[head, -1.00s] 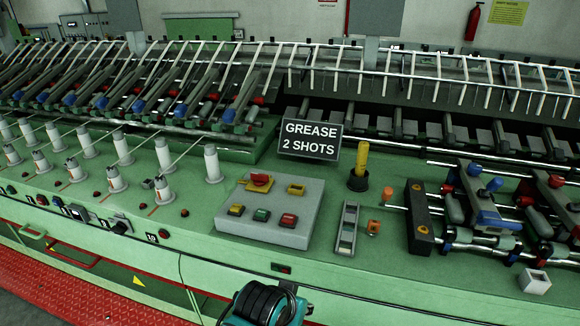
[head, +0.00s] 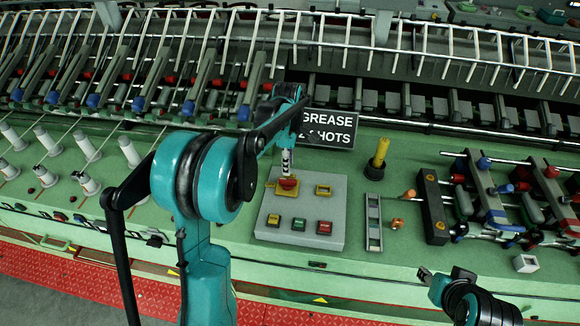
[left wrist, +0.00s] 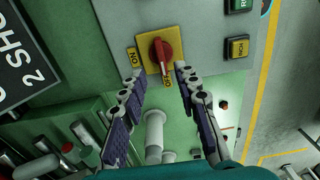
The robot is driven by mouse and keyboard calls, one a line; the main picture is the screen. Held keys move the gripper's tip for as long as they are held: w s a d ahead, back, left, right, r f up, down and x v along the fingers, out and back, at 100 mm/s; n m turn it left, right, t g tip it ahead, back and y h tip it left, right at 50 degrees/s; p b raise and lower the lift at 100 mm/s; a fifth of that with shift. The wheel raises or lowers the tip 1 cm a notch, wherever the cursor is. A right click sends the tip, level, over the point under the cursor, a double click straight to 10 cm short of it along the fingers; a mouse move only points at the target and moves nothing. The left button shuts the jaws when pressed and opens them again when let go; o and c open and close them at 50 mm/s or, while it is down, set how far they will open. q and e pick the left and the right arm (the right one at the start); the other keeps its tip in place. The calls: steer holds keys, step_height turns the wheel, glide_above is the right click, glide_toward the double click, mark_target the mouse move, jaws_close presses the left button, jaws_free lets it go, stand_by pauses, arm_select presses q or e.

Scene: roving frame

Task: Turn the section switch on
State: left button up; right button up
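The section switch is a red rotary knob (head: 288,183) on a yellow plate, at the upper left of a grey control box (head: 333,232). In the left wrist view the red knob (left wrist: 161,52) has a pale line pointing down to a small yellow label that is hard to read; a label at its left reads ON. My left gripper (head: 287,168) is over the knob in the head view. In the left wrist view my left gripper (left wrist: 159,74) is open, its fingertips apart, just below the knob on either side. My right arm is partly in view at lower right; its gripper is unclear.
Green, yellow and red buttons (head: 325,227) sit on the same box. The GREASE 2 SHOTS sign (head: 329,129) stands behind it, close to my left arm. A yellow grease cylinder (head: 379,153) and a grey slotted strip (head: 374,222) are to the right. White bobbins (head: 129,151) stand at left.

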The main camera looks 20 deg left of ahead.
mark_target(287, 180)
arm_select(q)
step_height(287, 180, down, 6)
steer(key=shift+a+f, duration=0.1)
steer(key=shift+f, duration=0.15)
steer(key=shift+s+f, duration=0.15)
steer(key=shift+f, duration=0.2)
jaws_close()
